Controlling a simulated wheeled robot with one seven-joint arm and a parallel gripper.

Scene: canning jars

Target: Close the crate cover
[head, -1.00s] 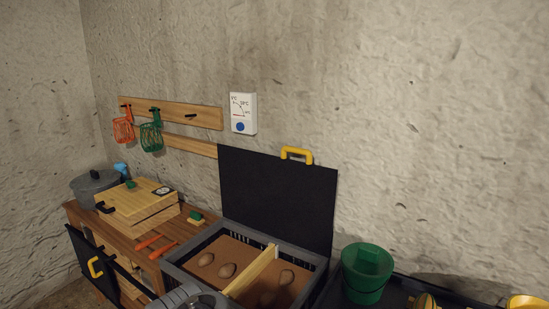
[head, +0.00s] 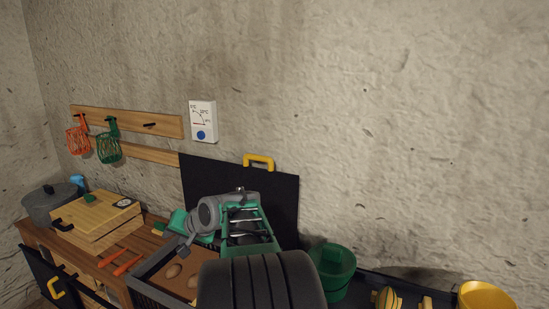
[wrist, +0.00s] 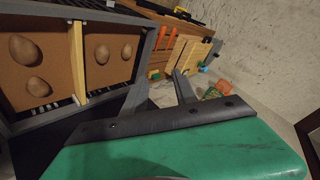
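The crate (head: 150,287) stands open, its inside partly hidden behind my arm in the head view. It also shows at the left of the wrist view (wrist: 75,12). Its black cover (head: 205,178) stands upright against the wall, with a yellow handle (head: 258,161) on its top edge. My gripper (wrist: 160,90) has its two dark fingers spread with nothing between them. In the head view, my arm reaches over the crate in front of the cover. Whether my gripper touches the cover is unclear.
Brown potatoes (wrist: 24,50) lie in the crate beside a wooden divider (wrist: 77,60). A wooden box (head: 95,217) and orange-handled tools (head: 125,264) are on the bench to the left. A green bucket (head: 333,270) stands close on the right.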

